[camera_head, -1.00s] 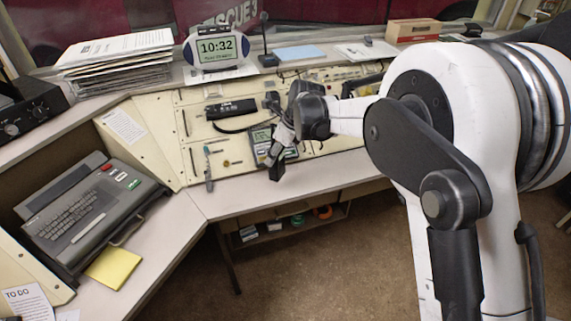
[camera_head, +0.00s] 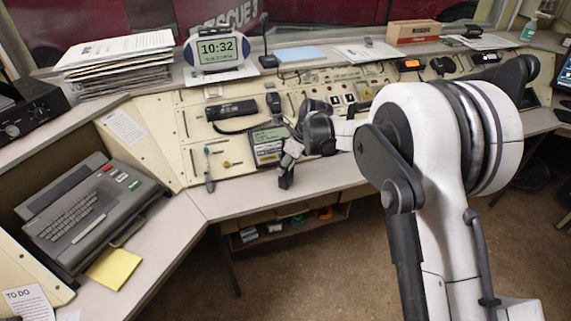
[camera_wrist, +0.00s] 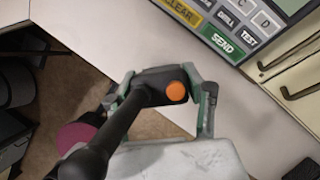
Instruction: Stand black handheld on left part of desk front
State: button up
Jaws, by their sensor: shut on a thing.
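The black handheld (camera_wrist: 152,88), with an orange knob and a thick black antenna, is between the fingers of my gripper (camera_wrist: 166,92) in the wrist view. My gripper is shut on it. In the head view my gripper (camera_head: 287,163) is over the desk front (camera_head: 245,192), and the dark lower end of the handheld (camera_head: 286,182) shows below it. The wrist view shows the pale desk edge with the floor beyond it. I cannot tell whether the handheld touches the desk.
A grey keypad unit (camera_head: 266,146) with a SEND key is close behind my gripper. A typewriter-like keyboard machine (camera_head: 88,215) and a yellow pad (camera_head: 113,267) are on the left desk. Bare desk lies between.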

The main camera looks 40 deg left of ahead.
jog(key=shift+f, duration=0.15)
jog(key=o, duration=1.5)
jog(key=v, duration=1.2)
jog(key=shift+r, duration=0.25)
